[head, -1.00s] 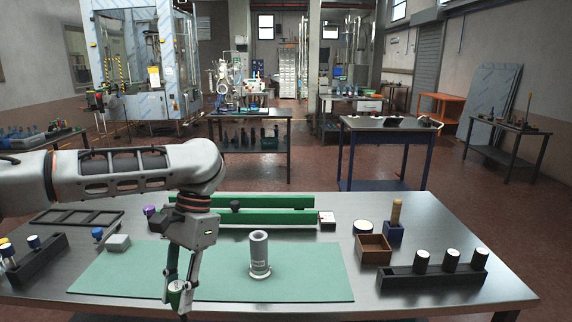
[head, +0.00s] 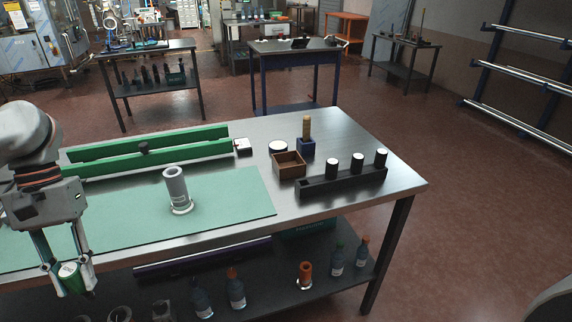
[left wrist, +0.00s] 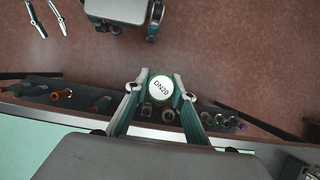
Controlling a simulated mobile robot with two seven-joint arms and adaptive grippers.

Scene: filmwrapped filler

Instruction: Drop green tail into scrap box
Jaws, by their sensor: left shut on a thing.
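A short green cylinder (head: 70,277) with a white end is held by my left gripper (head: 73,286) at the lower left of the head view. In the left wrist view the green piece (left wrist: 160,88) shows its white end, marked DN20, between the two fingers. My left gripper is shut on it, in front of the workbench's near edge. My right gripper (left wrist: 46,17) shows at the top left of the left wrist view, its fingers apart and empty. A brown open box (head: 291,170) stands on the bench; I see no label marking it as the scrap box.
A grey tube (head: 176,188) stands on the green mat (head: 235,190). A black rack (head: 342,183) with white-topped cylinders, a blue holder (head: 306,148) and green rails (head: 140,150) are on the bench. Bottles (head: 237,290) stand on the shelf below. Floor right of the bench is clear.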

